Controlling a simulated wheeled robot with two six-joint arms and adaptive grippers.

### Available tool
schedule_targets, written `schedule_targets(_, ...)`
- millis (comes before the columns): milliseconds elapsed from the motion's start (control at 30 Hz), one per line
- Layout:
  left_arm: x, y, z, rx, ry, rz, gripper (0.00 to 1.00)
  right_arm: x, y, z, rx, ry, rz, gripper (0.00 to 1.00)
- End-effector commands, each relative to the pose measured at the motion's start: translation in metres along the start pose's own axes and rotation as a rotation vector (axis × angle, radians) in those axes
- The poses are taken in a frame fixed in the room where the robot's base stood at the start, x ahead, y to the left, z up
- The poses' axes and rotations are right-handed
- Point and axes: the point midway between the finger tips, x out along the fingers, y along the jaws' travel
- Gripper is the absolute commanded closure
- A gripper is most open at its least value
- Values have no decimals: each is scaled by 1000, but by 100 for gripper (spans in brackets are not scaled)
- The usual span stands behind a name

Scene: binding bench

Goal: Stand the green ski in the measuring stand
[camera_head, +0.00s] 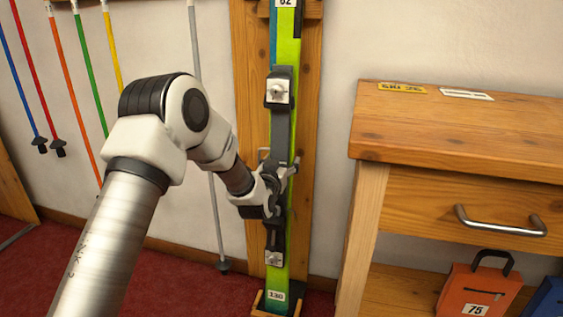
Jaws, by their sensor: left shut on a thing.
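The green ski (289,52) stands upright, with a blue-teal strip along its left side and a dark binding on its face. A label at its lower end reads 130. The measuring stand (309,75) is a tall wooden board behind the ski, with a small wooden foot at the bottom. The ski's lower end is at this foot; I cannot tell if it rests in it. My left gripper (281,190) is shut on the ski at the binding, below the middle of the picture. The gripper partly hides the binding. My right gripper is out of view.
A wooden bench (455,131) with a metal-handled drawer stands at the right. An orange case (478,287) marked 75 sits on its lower shelf beside a blue one. Several coloured poles hang on the left wall. A grey pole (214,205) is just left of the stand.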

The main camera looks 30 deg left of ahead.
Motion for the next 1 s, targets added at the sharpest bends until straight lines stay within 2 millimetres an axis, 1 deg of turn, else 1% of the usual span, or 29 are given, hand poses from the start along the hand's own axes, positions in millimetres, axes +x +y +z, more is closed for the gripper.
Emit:
schedule_targets(33, 0, 0, -3, 0, 6, 0, 97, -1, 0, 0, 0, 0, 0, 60)
schedule_targets(133, 0, 0, -3, 0, 5, 0, 97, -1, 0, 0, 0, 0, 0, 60)
schedule_targets(167, 0, 0, -3, 0, 5, 0, 24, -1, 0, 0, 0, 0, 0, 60)
schedule_targets(200, 0, 0, -3, 0, 5, 0, 10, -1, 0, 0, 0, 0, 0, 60)
schedule_targets(233, 0, 0, -3, 0, 5, 0, 0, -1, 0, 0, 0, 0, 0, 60)
schedule_targets(500, 0, 0, -1, 0, 2, 0, 0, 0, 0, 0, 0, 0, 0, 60)
schedule_targets(533, -1, 0, 3, 0, -6, 0, 0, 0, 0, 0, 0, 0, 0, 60)
schedule_targets(1000, 0, 0, 0, 0, -2, 0, 0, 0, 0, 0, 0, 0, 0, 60)
